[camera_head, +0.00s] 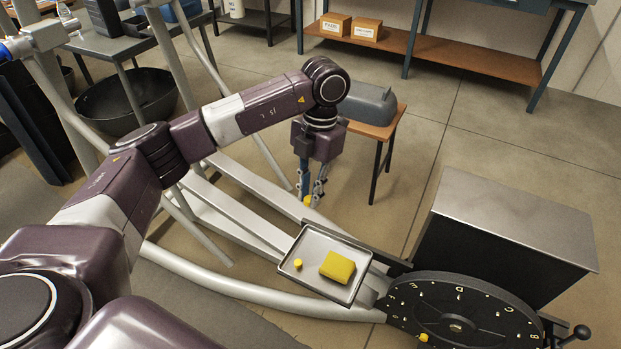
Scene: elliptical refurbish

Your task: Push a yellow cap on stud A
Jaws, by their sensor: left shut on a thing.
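My left gripper (310,193) points down beyond the far left corner of the metal tray. It is shut on a small yellow cap (308,200), which shows between its fingertips. Another yellow cap (298,263) lies in the tray (317,243), beside a larger yellow block (337,267). The black round disc (482,310) at lower right carries pale letters and small studs around its rim. A yellow piece (424,337) sits on the disc's near left part. I cannot tell which stud is A. My right gripper is out of view.
A dark box with a grey top (510,215) stands behind the disc. Pale frame tubes (250,290) run beneath my left arm. A small wooden table (385,128) bears a grey case (367,103). Open floor (440,150) lies between it and the box.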

